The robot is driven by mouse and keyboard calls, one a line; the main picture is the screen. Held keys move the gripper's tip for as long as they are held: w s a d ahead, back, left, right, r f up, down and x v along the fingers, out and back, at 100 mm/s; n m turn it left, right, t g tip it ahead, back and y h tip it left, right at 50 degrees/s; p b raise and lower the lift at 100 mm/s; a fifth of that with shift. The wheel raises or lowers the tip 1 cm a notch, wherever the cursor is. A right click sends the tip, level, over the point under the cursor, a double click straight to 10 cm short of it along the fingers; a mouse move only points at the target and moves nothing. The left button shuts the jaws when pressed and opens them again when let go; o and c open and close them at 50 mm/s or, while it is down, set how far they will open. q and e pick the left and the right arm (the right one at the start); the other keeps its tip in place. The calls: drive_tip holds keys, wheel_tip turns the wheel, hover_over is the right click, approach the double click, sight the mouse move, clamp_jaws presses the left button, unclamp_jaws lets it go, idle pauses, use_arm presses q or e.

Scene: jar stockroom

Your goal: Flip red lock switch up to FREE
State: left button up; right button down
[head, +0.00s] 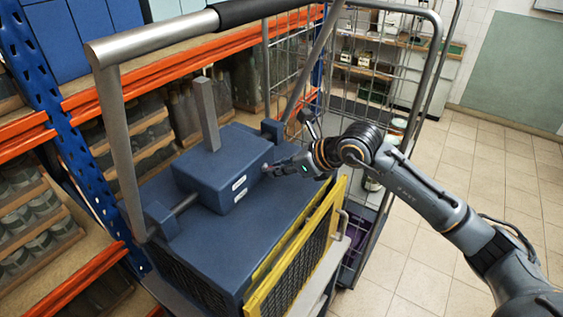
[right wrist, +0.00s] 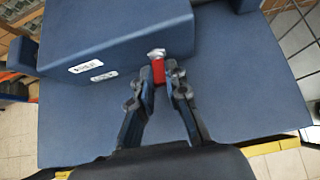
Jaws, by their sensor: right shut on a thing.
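The red lock switch (right wrist: 158,73) sticks out from the side of a dark blue box (right wrist: 110,32) in the right wrist view, with a pale grey piece at its far end. My right gripper (right wrist: 159,77) has its two dark fingers closed on either side of the switch. In the head view my right gripper (head: 270,171) reaches in from the right and meets the right face of the box (head: 218,163). Its fingers largely hide the switch there. I cannot tell whether the switch is up or down. Two white labels show on the box. My left gripper is not in view.
The box sits on a blue cart top (head: 190,247) with a yellow-edged mesh front (head: 300,245). A grey post (head: 206,115) rises from the box. A tubular handle frame (head: 150,46) and orange shelving stand left; a wire trolley (head: 385,60) stands behind. Tiled floor is free at right.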

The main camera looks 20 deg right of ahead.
drive_tip(key=shift+w+a+r+g+h, duration=0.15)
drive_tip(key=shift+r+g+h, duration=0.15)
drive_tip(key=shift+g+h, duration=0.25)
drive_tip(key=shift+g, duration=0.25)
drive_tip(key=c, duration=1.3)
unclamp_jaws()
drive_tip(key=shift+f, duration=0.1)
drive_tip(key=shift+w, duration=0.1)
drive_tip(key=v, duration=1.2)
